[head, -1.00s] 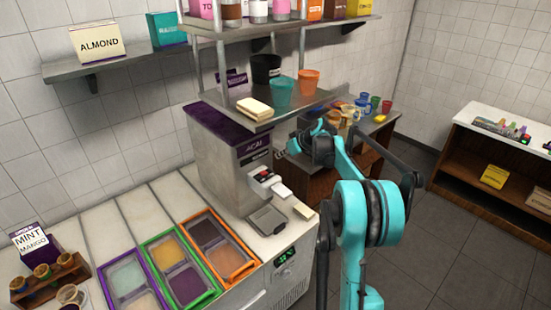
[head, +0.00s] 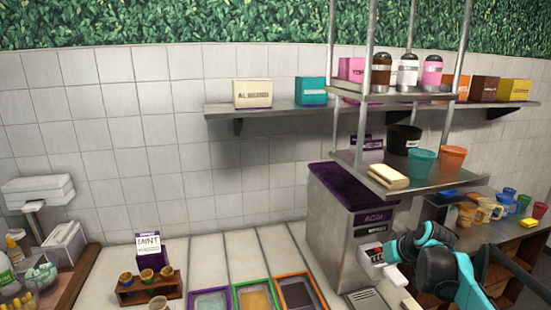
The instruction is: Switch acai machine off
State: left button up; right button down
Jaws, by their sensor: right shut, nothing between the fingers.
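The acai machine (head: 337,225) is a grey box with a dark purple top, standing on the counter right of centre in the head view. Its front faces right and carries a small white and red control part (head: 374,254). My right gripper (head: 393,251) is shut and empty, close to the machine's front beside that part. Whether it touches the part cannot be told. The switch's position is too small to read. My left gripper is not in view.
A metal shelf (head: 430,182) with cups hangs just above the machine and my right arm. Topping trays (head: 255,298) sit in the counter at the front. A wooden table (head: 490,243) with colourful cups stands at the right.

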pick_arm(q)
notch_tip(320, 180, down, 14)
jog(key=b, duration=1.2)
pick_arm(e)
jog(key=s+a+f, duration=0.4)
jog(key=s+f, duration=0.3)
jog(key=s, duration=0.2)
jog(key=s+a+f+m+h, duration=0.1)
jog(key=s+a+f, duration=0.3)
jog(key=s+f, duration=0.3)
jog(key=s+a+f+h, duration=0.1)
jog(key=s+a+f, duration=0.4)
jog(key=s, duration=0.8)
notch_tip(320, 180, down, 3)
jog(key=shift+f+m+g, duration=0.1)
jog(key=shift+m+g, duration=0.2)
